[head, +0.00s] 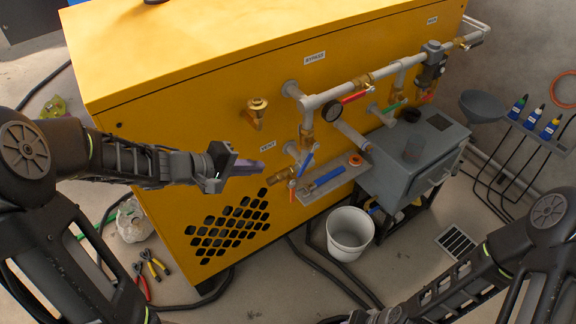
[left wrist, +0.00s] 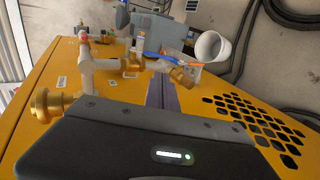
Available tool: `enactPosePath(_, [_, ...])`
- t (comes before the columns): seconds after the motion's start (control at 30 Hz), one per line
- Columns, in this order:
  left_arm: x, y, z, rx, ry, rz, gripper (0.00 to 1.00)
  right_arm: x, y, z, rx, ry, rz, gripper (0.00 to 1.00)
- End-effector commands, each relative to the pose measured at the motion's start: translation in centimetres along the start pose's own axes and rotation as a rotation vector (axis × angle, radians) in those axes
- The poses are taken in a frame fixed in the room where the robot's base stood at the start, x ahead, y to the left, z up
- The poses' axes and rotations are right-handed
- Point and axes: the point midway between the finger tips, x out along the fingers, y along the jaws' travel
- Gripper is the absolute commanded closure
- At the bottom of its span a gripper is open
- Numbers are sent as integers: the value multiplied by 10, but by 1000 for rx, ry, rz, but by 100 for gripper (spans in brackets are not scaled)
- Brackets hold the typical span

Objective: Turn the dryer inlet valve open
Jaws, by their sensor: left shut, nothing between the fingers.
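The yellow cabinet (head: 200,60) carries grey pipework with several lever valves. A blue lever (head: 307,160) slants on a brass valve at the lower end of the left vertical pipe. A red lever (head: 355,97) and a green lever (head: 394,106) sit farther right. I cannot read which valve is labelled dryer inlet. My left gripper (head: 258,168) is shut and empty, left of the blue lever and apart from it. Its closed fingers (left wrist: 163,92) point toward the brass fittings in the left wrist view. My right gripper (head: 375,316) is mostly cut off at the bottom edge.
A brass vent fitting (head: 256,112) protrudes above my left gripper. A shelf (head: 335,183) with a blue tool juts out below the pipes. A grey box (head: 415,150) stands right. A white bucket (head: 350,230), hoses and pliers (head: 155,266) lie on the floor.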

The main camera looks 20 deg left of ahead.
Motion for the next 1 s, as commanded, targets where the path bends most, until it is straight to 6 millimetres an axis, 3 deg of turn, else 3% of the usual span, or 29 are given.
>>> enactPosePath(0.27, [23, -3, 0, 3, -2, 0, 100, 13, 5, 0, 0, 0, 0, 64])
enactPosePath(0.7, [108, -5, 1, 4, -3, -1, 100, 54, 21, 0, 0, 0, 0, 64])
enactPosePath(1.0, [139, -1, 0, 2, -1, 1, 100, 67, 26, 0, 0, 0, 0, 64])
